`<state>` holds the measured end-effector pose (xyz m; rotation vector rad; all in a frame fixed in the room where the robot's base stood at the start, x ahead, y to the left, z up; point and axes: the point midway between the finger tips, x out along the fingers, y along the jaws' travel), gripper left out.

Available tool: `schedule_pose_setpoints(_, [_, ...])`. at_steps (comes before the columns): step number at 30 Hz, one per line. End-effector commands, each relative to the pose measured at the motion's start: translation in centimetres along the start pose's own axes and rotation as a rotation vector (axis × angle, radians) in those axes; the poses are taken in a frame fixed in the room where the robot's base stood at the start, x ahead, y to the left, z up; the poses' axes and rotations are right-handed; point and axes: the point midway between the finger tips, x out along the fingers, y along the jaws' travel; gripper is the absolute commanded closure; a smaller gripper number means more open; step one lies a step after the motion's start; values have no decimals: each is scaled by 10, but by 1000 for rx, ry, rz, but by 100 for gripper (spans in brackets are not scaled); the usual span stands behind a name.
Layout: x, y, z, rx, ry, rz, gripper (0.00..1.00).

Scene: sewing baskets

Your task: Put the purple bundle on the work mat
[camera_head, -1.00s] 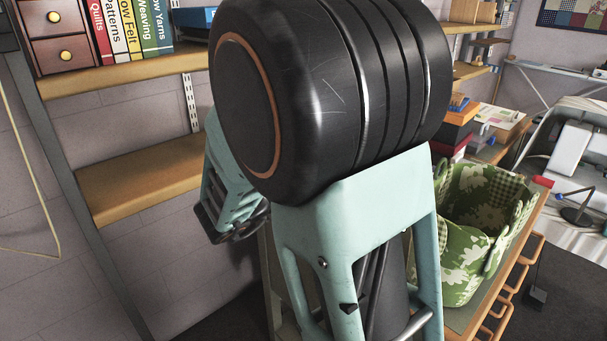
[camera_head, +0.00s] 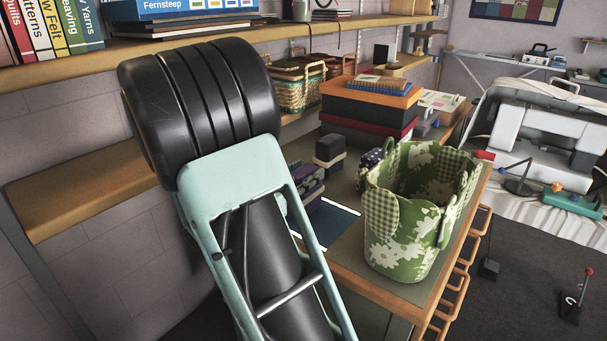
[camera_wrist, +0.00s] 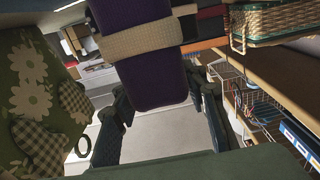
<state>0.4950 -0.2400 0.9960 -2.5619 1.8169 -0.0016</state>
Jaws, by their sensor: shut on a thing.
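The purple bundle (camera_wrist: 155,85), with a beige band around it, fills the top middle of the wrist view. My gripper (camera_wrist: 158,92) has its dark fingers on either side of it and is shut on it. In the head view the purple bundle (camera_head: 308,184) shows partly beside my arm, which hides my gripper there. The work mat (camera_head: 330,222), dark blue with a white edge, lies on the table just in front of the bundle and is partly hidden by my arm. I cannot tell whether the bundle touches the table.
A green floral fabric basket (camera_head: 410,220) stands right of the mat. A black-and-beige bundle (camera_head: 329,153) and stacked boxes (camera_head: 365,120) stand behind. A wicker basket (camera_head: 298,88) is at the back. A wooden shelf (camera_head: 90,188) runs along the wall left of my arm.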

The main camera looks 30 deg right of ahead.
Motion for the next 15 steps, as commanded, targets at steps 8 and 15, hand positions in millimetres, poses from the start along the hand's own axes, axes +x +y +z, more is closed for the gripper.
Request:
schedule_pose_setpoints(8, [0, 0, 4, -1, 0, 0, 53])
schedule_pose_setpoints(15, [0, 0, 4, -1, 0, 0, 43])
